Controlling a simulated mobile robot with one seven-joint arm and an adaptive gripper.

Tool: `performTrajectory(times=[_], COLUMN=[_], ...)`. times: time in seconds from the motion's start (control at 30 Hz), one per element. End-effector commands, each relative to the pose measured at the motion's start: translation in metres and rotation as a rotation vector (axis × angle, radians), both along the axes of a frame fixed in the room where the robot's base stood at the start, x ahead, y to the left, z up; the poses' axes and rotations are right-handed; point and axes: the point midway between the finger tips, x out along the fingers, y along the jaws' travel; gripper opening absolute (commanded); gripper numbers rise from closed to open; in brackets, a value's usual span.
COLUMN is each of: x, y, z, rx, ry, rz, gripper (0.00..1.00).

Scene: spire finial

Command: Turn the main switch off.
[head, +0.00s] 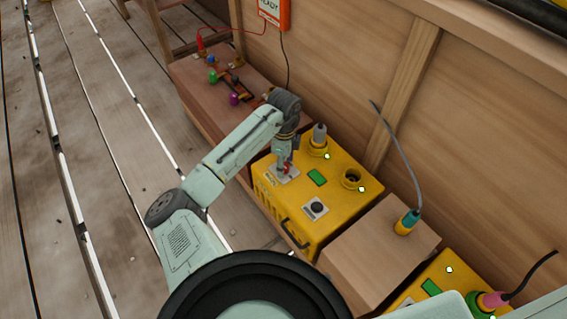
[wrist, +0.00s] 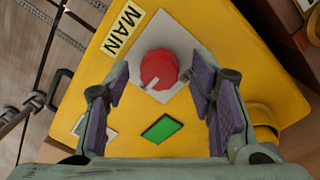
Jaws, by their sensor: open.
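The main switch is a red rotary knob (wrist: 158,66) on a pale square plate (wrist: 186,41) beside a "MAIN" label (wrist: 123,28). A whitish pointer mark lies on the knob's lower left side in the wrist view. The plate sits on top of a yellow power box (head: 275,201). My gripper (wrist: 161,80) is open, with its purple-padded fingers on either side of the knob and gaps showing on both sides. In the head view my gripper (head: 285,166) is low over the plate and mostly hides the knob.
The box also has a green display (head: 317,177), a black knob (head: 316,208), a grey plug (head: 319,133) in one socket and an open-looking socket (head: 352,179). A wooden block (head: 375,250) with a blue-ended cable stands right. A wooden wall runs behind.

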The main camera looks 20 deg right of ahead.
Motion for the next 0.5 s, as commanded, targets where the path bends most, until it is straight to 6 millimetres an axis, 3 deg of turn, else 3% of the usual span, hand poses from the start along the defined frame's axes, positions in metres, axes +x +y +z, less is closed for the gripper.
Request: performTrajectory(times=[0.3, 0.5], x=[-0.0002, -0.0002], y=[0.0000, -0.0001], z=[-0.0025, -0.0023], rx=[0.000, 0.000], ry=[0.000, 0.000], rz=[0.000, 0.000], gripper=[0.50, 0.36])
